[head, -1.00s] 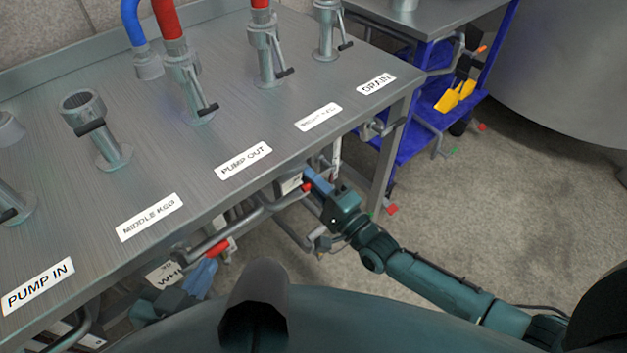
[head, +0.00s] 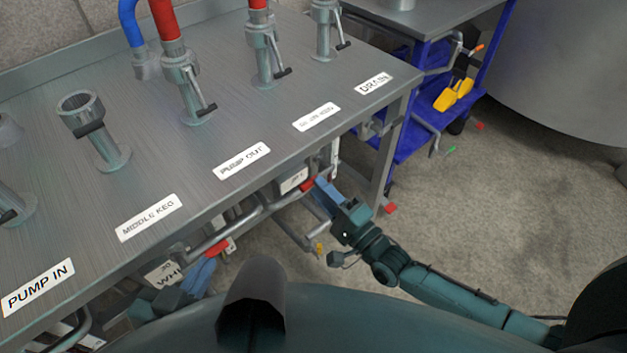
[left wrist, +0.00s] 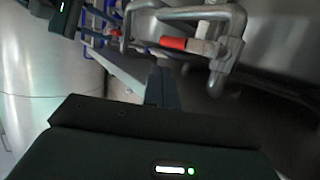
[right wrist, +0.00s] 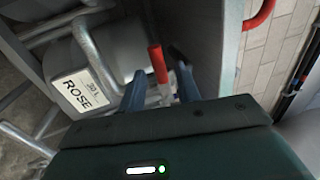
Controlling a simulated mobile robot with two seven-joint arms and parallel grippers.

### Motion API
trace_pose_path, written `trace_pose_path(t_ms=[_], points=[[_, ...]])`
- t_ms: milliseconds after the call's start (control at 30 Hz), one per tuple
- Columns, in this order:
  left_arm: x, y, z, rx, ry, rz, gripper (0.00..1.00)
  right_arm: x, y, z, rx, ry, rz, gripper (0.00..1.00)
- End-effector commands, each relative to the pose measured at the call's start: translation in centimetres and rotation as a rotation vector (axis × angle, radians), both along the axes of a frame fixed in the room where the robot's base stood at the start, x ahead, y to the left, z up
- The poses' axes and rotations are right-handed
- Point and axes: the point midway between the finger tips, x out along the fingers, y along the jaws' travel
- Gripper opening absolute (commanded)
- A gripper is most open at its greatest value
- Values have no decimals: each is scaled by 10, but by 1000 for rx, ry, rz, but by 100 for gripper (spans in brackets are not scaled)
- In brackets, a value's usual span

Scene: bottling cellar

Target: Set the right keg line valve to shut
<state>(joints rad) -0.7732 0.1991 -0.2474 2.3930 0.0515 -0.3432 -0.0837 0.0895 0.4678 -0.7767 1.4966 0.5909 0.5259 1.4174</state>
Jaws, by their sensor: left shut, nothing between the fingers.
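The red-handled valve at the right under the bench edge (head: 308,184) is partly hidden by the bench. My right gripper (head: 323,190) is beside that red handle. In the right wrist view, the red handle (right wrist: 158,66) stands between the two blue fingers of the right gripper (right wrist: 160,88), which are apart; I see no clear grip on it. My left gripper (head: 200,275) is low under the bench, below another red-handled valve (head: 217,248). In the left wrist view, the left gripper's fingers (left wrist: 163,88) are together and empty, with a red handle (left wrist: 185,45) beyond them.
The steel bench (head: 60,200) carries several upright ports, hoses and labels. A keg labelled ROSE (right wrist: 78,88) stands under it. A blue-framed cart (head: 425,130) stands behind to the right. The floor (head: 480,210) at the right is clear.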

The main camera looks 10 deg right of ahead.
Motion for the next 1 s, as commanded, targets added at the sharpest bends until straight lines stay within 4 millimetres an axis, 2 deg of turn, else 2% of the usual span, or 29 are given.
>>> trace_pose_path(t_ms=[33,200,400,600,1000], points=[[0,0,2,-3,-1,2,0,-11,-8,-3,-3,5,0,33],[-1,1,5,-10,-3,7,0,-43,-28,-10,-3,4,0,33],[-3,2,4,-13,4,11,0,-69,-46,-16,0,1,-1,33],[-4,3,4,-14,6,12,0,-78,-52,-18,1,-1,0,33],[-3,3,5,-14,4,14,0,-78,-52,-18,1,0,0,33]])
